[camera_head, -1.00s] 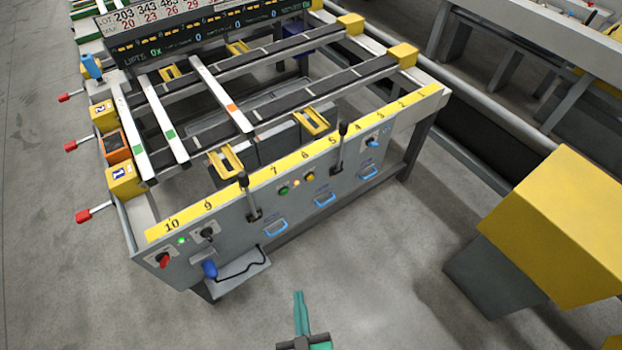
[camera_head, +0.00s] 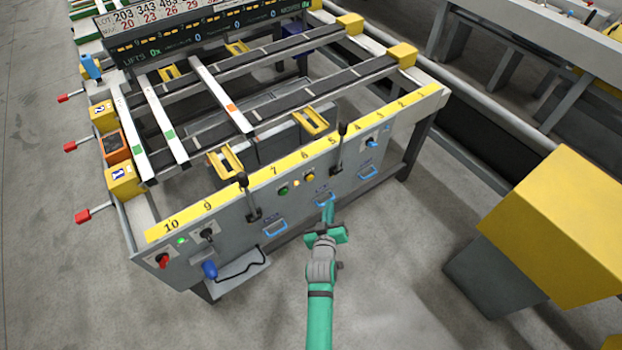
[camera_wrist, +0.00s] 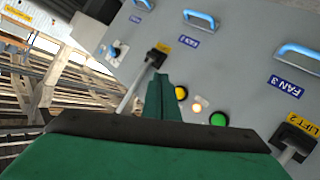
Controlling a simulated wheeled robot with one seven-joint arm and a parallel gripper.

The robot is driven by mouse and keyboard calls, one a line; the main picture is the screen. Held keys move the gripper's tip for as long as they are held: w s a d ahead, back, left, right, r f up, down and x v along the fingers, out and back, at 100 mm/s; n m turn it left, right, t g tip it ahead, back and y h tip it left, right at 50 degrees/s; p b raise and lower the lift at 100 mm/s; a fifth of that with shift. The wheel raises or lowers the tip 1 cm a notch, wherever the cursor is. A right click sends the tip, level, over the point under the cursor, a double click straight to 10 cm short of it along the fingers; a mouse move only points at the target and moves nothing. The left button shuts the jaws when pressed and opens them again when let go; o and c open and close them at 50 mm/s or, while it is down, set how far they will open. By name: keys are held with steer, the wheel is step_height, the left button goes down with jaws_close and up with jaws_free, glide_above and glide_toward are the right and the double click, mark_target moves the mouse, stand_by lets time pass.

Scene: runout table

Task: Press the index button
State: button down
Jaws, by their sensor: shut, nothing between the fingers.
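On the grey front panel (camera_head: 230,224) sit a green button (camera_head: 283,190) and a yellow button (camera_head: 309,177), with a small light between them. I cannot read which button is the index one. My gripper (camera_head: 328,208) is shut and empty, in front of the panel, below and right of the yellow button in the head view. Its green fingers (camera_wrist: 160,88) appear apart from the buttons; contact with the panel cannot be told.
Two black levers (camera_head: 243,180) (camera_head: 342,129) stand out from the panel on either side of the buttons. Blue handles (camera_head: 275,228) (camera_head: 368,173) sit lower. A yellow and grey block (camera_head: 550,220) stands at right. The floor in front is clear.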

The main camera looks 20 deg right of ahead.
mark_target(310, 178)
steer(key=shift+w+d+r, duration=0.15)
steer(key=shift+w+d, duration=0.25)
steer(key=w+a, duration=0.3)
steer(key=w, duration=0.5)
steer(key=shift+w, duration=0.15)
steer(key=shift+w+a, duration=0.1)
stand_by(2.1)
steer(key=shift+w+a, duration=0.1)
steer(key=shift+w, duration=0.2)
